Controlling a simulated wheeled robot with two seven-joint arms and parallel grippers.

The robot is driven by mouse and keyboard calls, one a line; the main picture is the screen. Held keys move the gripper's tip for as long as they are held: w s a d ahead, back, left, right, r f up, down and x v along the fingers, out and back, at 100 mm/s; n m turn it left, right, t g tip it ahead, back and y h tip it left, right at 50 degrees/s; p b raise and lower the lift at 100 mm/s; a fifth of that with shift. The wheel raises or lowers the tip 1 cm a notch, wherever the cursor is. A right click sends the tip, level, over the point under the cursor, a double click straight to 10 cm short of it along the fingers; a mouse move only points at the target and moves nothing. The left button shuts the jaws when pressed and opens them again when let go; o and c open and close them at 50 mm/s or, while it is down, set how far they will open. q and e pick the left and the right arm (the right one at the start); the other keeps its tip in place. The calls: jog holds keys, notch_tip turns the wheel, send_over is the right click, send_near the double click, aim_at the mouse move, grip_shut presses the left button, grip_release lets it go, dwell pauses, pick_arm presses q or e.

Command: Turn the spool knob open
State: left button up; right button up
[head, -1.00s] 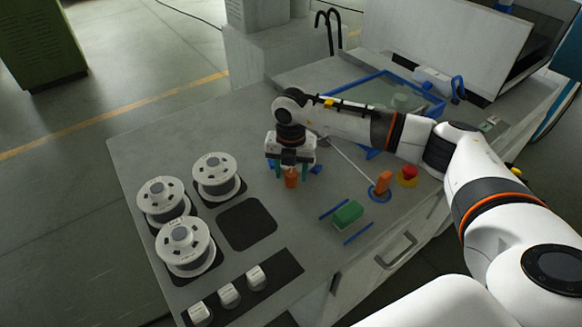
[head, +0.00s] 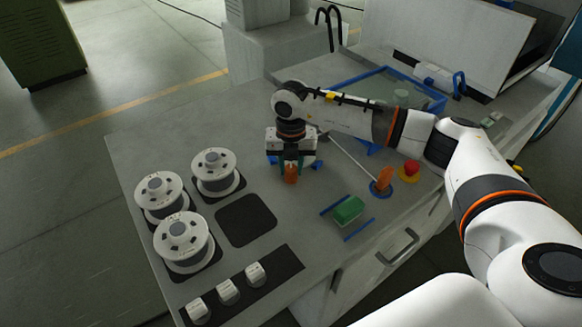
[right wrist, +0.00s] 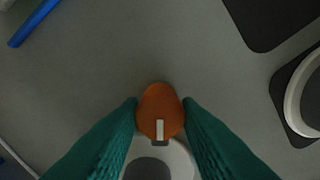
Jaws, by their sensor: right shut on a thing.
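An orange knob (head: 291,176) stands on the grey bench top, right of the wire spools. My right gripper (head: 291,168) reaches down over it, its green fingers on either side. In the right wrist view the two fingertips are shut on the orange knob (right wrist: 160,98), which has a pale pointer mark at its lower edge. A pale disc with a dark centre (right wrist: 155,163) lies below the knob there, partly hidden by the fingers. A second orange knob (head: 382,180) on a blue ring sits further right, apart from the gripper. My left gripper is not in view.
White spools (head: 184,240) stand at the left beside an empty dark pad (head: 246,220). Small white blocks (head: 228,291) line the front strip. A green block (head: 348,209) lies between blue rails, and a red button (head: 411,168) is right of it.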

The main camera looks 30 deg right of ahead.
aim_at(291, 168)
jog(key=n+b, duration=0.2)
jog(key=n, duration=0.1)
jog(key=shift+f+n+b, duration=0.15)
jog(key=shift+n+b, duration=0.15)
jog(key=n+b, duration=0.3)
jog(key=n, duration=0.1)
jog(key=shift+n, duration=0.3)
jog(key=n+b, duration=0.2)
jog(key=n, duration=0.2)
jog(key=shift+b, duration=0.35)
jog(key=shift+r+n+b, duration=0.2)
jog(key=shift+n+b, duration=0.55)
jog(key=shift+n, duration=1.35)
jog(key=o, duration=1)
jog(key=shift+c, duration=0.2)
notch_tip(291, 168, up, 12)
jog(key=p, duration=0.7)
